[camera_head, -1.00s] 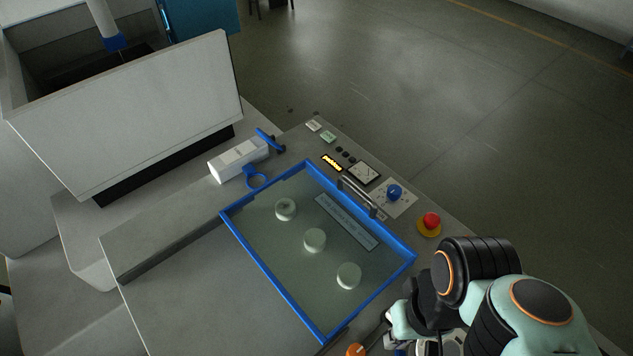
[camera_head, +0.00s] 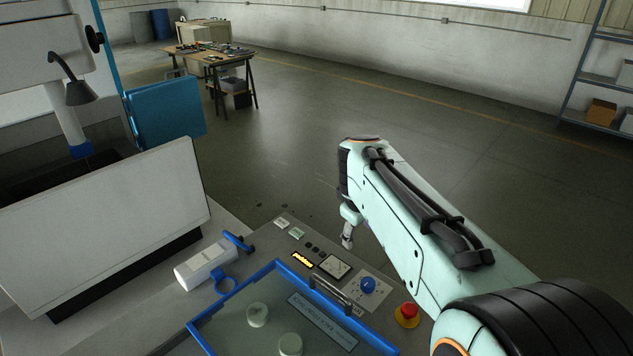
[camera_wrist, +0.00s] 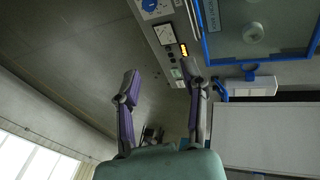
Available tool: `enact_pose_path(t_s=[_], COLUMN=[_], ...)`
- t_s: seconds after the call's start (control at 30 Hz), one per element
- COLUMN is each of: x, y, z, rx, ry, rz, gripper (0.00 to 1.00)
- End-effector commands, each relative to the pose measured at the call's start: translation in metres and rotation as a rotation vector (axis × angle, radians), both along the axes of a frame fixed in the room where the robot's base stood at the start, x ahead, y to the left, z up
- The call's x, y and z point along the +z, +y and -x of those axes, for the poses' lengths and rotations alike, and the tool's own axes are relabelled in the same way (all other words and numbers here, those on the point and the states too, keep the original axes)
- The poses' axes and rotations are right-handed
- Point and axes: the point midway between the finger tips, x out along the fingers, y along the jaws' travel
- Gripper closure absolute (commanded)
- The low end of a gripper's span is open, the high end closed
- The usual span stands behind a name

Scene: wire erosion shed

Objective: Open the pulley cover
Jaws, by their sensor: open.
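The pulley cover (camera_head: 232,311) is a clear panel in a blue frame, lying flat and shut, with round pale pulleys showing through it. Its near part is cut off by the bottom of the head view. Its metal bar handle (camera_head: 330,297) is on the side by the control panel. The cover also shows at the top right of the wrist view (camera_wrist: 204,36). My gripper (camera_head: 347,238) is beyond the control panel in the head view, mostly hidden by my arm. In the wrist view my gripper (camera_wrist: 162,80) has its two fingers wide apart and empty, clear of the cover.
The control panel has a blue knob (camera_head: 367,286) and a red emergency button (camera_head: 408,312) beside the cover. A white block (camera_head: 206,264) with a blue lever (camera_head: 238,243) stands left. A tall pale machine wall (camera_head: 105,228) rises farther left. Open floor lies beyond.

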Motion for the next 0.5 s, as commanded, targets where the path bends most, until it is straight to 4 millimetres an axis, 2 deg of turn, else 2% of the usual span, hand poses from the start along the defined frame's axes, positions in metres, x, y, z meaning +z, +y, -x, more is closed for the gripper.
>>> enact_pose_path(t_s=[0.03, 0.1, 0.17, 0.3, 0.5], x=[-0.022, -0.052, -0.078, -0.130, -0.161], y=[0.008, 0.019, 0.027, 0.040, 0.045], z=[-0.021, -0.040, -0.049, -0.048, -0.044], rx=[0.015, 0.022, 0.029, 0.056, 0.072], ry=[0.027, 0.063, 0.103, 0.200, 0.242], rz=[0.013, 0.024, 0.031, 0.043, 0.051], gripper=[0.57, 0.57, 0.57, 0.57, 0.57])
